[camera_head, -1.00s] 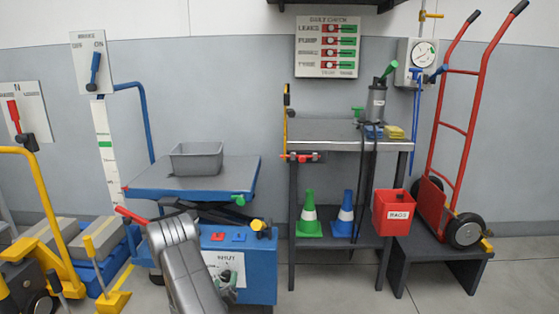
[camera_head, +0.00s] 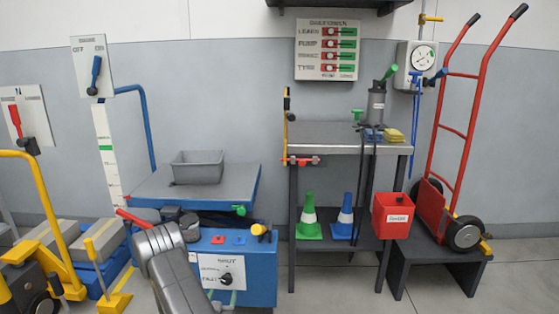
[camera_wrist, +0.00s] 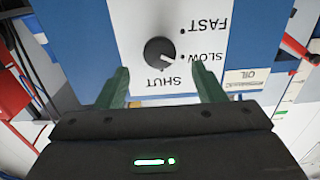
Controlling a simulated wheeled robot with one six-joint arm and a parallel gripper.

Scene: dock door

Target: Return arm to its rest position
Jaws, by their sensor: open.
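My gripper (camera_wrist: 160,75) is open, its two green fingers spread apart with nothing between them. In the head view its fingers (camera_head: 222,297) show low, just below the dial panel on the blue lift cart. The black knob (camera_wrist: 160,53) sits on a white panel (camera_wrist: 135,20) marked SHUT, SLOW and FAST. It appears just beyond the fingertips, which do not close on it. Its white mark seems to point toward SLOW. The knob also shows in the head view (camera_head: 226,278). My arm reaches down in front of the cart's left side and covers part of it.
The blue lift cart (camera_head: 262,262) carries a grey bin (camera_head: 197,168) on its platform. A bench (camera_head: 318,133), a red bucket (camera_head: 392,216) and a red hand truck (camera_head: 463,140) stand to the right. A yellow-handled pallet jack (camera_head: 48,215) stands left. Floor is clear at front centre.

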